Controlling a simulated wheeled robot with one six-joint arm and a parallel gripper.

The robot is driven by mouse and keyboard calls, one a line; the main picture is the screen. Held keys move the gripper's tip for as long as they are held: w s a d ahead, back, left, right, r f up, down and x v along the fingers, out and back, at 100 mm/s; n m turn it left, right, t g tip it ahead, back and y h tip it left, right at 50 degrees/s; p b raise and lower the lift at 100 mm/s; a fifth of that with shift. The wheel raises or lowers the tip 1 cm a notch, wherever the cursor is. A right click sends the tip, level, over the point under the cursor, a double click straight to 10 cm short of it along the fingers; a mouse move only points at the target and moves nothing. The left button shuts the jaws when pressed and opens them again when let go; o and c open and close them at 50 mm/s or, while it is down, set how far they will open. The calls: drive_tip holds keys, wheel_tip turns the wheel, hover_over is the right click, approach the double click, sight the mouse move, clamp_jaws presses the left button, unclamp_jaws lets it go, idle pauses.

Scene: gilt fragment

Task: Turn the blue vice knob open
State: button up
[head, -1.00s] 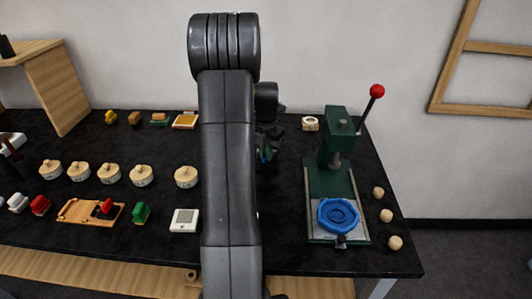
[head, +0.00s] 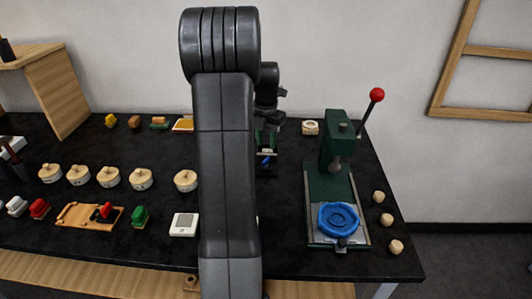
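A small green vice (head: 260,138) stands at the back of the black bench, just right of my arm and partly hidden by it. A small blue part (head: 266,160), which looks like its knob, shows low on its front. My gripper (head: 270,122) is dark and small in the head view, close above and behind the vice. Its fingers are too small and overlapped to tell whether they are open or shut, or whether they touch the vice.
A green press (head: 332,165) with a red-balled lever and a blue round dish (head: 338,217) stands at right. Wooden knobs (head: 379,196) lie beside it. Several stamps and round wooden pieces (head: 141,179) fill the left. Bare bench (head: 280,225) lies between my arm and the press.

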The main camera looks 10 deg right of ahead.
sight(266, 159)
wheel_tip(266, 159, up, 7)
idle(0.3)
wheel_tip(266, 159, down, 14)
drive_tip(key=shift+r, duration=0.1)
idle(0.7)
